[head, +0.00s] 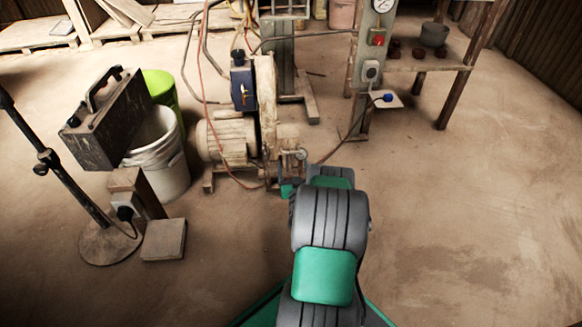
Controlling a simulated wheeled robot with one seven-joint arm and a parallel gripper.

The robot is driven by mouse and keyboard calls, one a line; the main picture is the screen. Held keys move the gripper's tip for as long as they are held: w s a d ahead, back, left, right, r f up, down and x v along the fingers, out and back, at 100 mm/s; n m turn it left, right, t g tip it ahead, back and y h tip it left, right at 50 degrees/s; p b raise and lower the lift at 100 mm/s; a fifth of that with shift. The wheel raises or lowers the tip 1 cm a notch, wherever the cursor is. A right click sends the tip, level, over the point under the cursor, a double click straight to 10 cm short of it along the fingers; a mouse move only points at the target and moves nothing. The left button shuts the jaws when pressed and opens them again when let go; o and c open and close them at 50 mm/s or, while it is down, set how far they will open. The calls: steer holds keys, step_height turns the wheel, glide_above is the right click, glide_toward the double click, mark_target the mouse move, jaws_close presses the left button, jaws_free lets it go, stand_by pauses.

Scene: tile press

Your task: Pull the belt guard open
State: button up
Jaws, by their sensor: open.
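My arm reaches forward from the bottom of the head view. My gripper (293,165) is at its far end, small and partly hidden by my own wrist, close to the lower front of the guard. It is open. I cannot tell whether its fingers touch the guard or its handle.
A white bucket (165,160), a dark toolbox (103,115), a wooden block (165,240) and a stand with a round base (110,243) are on the left. A post with a gauge and red button (377,38) stands right. Cables hang around the motor. The right floor is clear.

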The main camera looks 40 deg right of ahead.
steer(key=b+x, duration=0.1)
steer(key=x, duration=0.6)
steer(key=shift+w+d+r+b, duration=0.15)
steer(key=shift+w+d+b, duration=0.1)
steer(key=shift+w+b, duration=0.05)
steer(key=shift+c, duration=0.2)
